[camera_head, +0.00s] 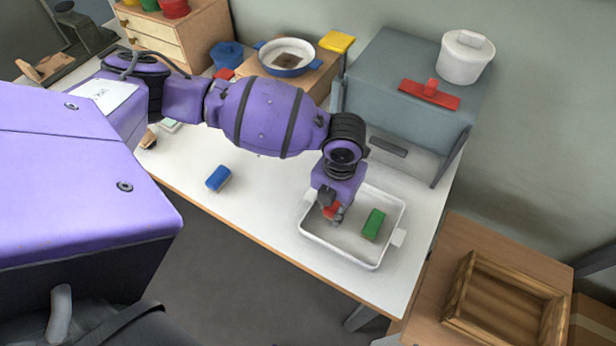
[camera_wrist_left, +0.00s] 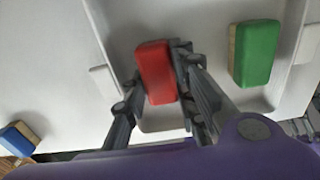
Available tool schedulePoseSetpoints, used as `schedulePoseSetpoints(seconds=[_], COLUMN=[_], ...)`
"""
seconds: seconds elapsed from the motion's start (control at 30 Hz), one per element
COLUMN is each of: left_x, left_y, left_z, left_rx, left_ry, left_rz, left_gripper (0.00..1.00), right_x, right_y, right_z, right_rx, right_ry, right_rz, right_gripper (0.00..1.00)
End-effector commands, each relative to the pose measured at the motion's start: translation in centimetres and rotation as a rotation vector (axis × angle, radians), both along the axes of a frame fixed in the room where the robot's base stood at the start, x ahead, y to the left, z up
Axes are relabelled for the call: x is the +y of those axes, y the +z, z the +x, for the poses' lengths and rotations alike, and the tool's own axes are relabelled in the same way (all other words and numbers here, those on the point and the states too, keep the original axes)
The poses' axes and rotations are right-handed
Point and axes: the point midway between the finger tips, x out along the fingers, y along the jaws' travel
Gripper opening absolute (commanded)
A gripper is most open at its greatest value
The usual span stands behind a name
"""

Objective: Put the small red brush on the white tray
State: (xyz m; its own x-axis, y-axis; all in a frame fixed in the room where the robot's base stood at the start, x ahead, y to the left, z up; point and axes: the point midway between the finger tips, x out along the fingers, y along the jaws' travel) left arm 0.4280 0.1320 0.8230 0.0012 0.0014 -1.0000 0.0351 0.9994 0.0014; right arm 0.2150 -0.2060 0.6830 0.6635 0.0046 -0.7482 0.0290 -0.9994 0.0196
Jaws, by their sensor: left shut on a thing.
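The small red brush (camera_wrist_left: 156,72) is between the fingers of my left gripper (camera_wrist_left: 160,95), which is shut on it. In the head view the left gripper (camera_head: 332,212) is over the left part of the white tray (camera_head: 345,255), and the red brush (camera_head: 330,210) shows partly behind the fingers. In the wrist view the brush is over the tray floor. I cannot tell whether it touches the floor. My right gripper is not in view.
A green brush (camera_head: 373,224) lies in the tray, right of the gripper. A blue brush (camera_head: 218,178) lies on the table to the left. A wooden crate (camera_head: 505,300) is at the right.

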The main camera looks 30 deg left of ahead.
Motion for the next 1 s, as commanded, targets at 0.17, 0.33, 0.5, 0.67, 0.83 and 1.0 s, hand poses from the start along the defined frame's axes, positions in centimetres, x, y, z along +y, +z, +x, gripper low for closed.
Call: schedulePoseSetpoints(seconds=[0.17, 0.33, 0.5, 0.67, 0.83, 1.0], left_x=[-0.1, -0.1, -0.1, -0.1, -0.1, -0.1], left_y=[0.2, -0.2, -0.1, -0.1, 0.3, 2.6], left_z=[0.2, 0.1, 0.2, 0.2, 0.2, 0.4], left_rx=[-0.004, -0.003, -0.004, -0.004, -0.006, -0.010], left_ry=[-0.001, -0.001, -0.001, -0.001, -0.001, -0.002], left_rz=[-0.001, -0.001, -0.001, -0.001, -0.001, -0.003], left_gripper=[0.01, 0.01, 0.44, 0.44, 0.44, 0.44], right_x=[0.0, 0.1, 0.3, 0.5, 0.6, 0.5], right_y=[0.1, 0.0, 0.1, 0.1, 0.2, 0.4], right_z=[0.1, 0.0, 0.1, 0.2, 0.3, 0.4], right_rx=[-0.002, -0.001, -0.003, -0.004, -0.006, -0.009], right_ry=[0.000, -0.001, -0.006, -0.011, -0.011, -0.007], right_rz=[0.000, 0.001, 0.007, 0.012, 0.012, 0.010], right_gripper=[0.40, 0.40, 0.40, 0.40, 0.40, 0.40])
